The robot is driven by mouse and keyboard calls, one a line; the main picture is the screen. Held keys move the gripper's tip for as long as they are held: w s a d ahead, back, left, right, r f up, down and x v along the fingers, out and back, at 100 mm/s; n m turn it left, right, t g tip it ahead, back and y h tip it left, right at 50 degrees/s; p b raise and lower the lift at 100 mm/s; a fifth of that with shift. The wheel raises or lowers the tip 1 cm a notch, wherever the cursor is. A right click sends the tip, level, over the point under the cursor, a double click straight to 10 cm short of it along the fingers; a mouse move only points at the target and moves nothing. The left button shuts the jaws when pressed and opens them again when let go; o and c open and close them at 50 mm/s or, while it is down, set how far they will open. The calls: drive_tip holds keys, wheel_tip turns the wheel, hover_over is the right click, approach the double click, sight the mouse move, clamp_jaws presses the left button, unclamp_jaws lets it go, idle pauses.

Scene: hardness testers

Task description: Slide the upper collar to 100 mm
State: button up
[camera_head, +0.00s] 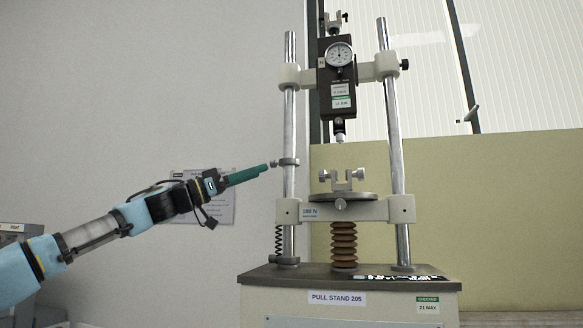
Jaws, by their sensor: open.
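The upper collar (289,162) is a thin grey ring around the left chrome post (289,120) of the pull stand. A small knob (274,164) sticks out from its left side. It sits above the lower crosshead (355,210) and well below the upper crossbar. My gripper (266,168) has teal fingers and comes in from the left, pointing at the knob. It is open. The fingertips are right beside the knob; I cannot tell whether they touch it. The fingers overlap in this view, so the gap between them is hidden. No millimetre scale is readable.
A dark force gauge (337,80) with a dial hangs from the upper crossbar between the posts. A lower collar (286,261) and a spring (279,240) are at the left post's foot. A paper notice (222,208) is on the wall behind my arm.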

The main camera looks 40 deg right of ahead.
sight(289, 161)
drive_tip(key=p+x, duration=0.3)
drive_tip(key=x, duration=0.6)
drive_tip(key=shift+r+p, duration=0.2)
drive_tip(key=shift+p, duration=0.15)
drive_tip(key=shift+x, duration=0.85)
drive_tip(key=shift+f, duration=0.1)
